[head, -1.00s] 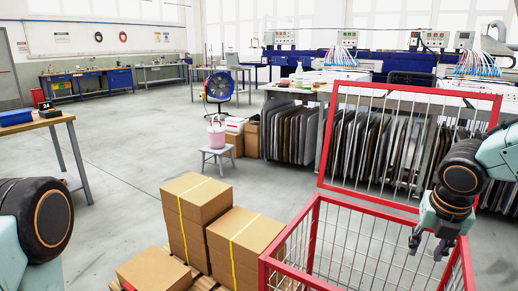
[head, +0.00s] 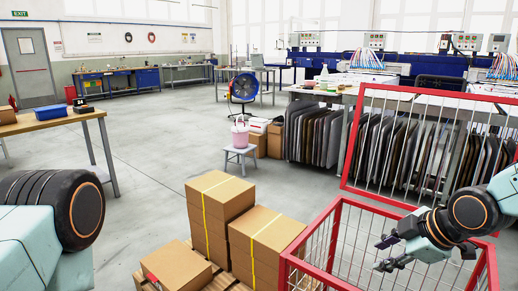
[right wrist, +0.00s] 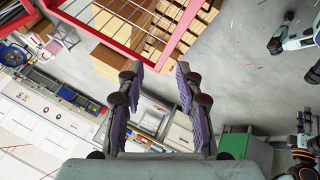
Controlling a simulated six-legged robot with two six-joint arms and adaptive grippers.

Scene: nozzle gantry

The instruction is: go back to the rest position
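My right gripper (head: 384,254) is at the right of the head view, in front of the red cage cart as seen from my head. Its two dark fingers point left and stand apart with nothing between them. In the right wrist view my right gripper (right wrist: 157,72) also shows its purple finger pads spread and empty. My left arm's dark joint shows at the lower left of the head view, but its gripper is out of the picture.
The red cage cart (head: 340,204) stands close to my right arm; its bars also show in the right wrist view (right wrist: 105,42). Cardboard boxes (head: 221,198) sit on a pallet left of it. A stool (head: 239,150) with a pink bucket stands behind. Open floor (head: 145,165) lies left.

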